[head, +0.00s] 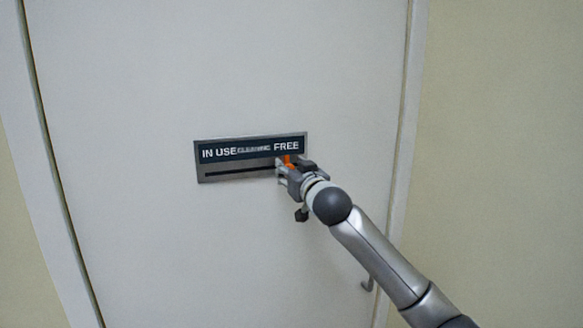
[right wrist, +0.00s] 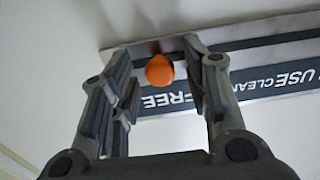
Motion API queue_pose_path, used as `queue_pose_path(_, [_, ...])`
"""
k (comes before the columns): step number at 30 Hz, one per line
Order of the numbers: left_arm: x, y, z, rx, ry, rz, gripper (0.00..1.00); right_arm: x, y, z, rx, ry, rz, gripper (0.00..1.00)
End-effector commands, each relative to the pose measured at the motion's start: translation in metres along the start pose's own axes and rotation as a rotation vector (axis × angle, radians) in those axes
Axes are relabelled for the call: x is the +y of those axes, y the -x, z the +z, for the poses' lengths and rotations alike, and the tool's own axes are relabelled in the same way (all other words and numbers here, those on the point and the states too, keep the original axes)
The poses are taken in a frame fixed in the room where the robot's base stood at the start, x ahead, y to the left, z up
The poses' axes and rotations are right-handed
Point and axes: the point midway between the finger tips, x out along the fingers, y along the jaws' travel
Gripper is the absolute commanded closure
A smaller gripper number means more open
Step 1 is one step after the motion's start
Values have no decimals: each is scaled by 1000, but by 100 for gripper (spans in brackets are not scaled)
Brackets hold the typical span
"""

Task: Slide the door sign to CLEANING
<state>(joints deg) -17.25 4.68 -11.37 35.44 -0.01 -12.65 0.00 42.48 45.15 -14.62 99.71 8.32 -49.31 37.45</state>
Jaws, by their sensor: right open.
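The door sign (head: 222,163) is a grey metal plate on the white door. Its dark strip reads IN USE, CLEANING and FREE from left to right, with a slot below. The orange slider knob (head: 287,159) is at the right end, under FREE. My right gripper (head: 285,170) is at the knob, partly covering it. The sign (right wrist: 268,85) appears upside down there. My left gripper is not in view.
The white door (head: 150,80) fills most of the head view, with its frame (head: 408,150) at the right and a beige wall (head: 500,120) beyond. The door surface left of the sign is clear.

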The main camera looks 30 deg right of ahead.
Motion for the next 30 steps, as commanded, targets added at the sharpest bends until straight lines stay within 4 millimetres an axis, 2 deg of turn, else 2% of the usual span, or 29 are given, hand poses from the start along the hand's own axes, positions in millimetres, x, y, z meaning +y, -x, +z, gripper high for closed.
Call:
queue_pose_path(5, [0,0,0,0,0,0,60,0,0,0,0,0,0,57])
queue_pose_path(15, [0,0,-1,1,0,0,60,0,0,0,0,0,0,99])
queue_pose_path(23, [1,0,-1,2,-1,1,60,-1,0,0,0,0,0,100])
queue_pose_path(26, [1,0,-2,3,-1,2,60,-12,0,0,1,-2,-3,100])
queue_pose_path(30, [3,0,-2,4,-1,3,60,-40,0,0,1,-6,-7,100])
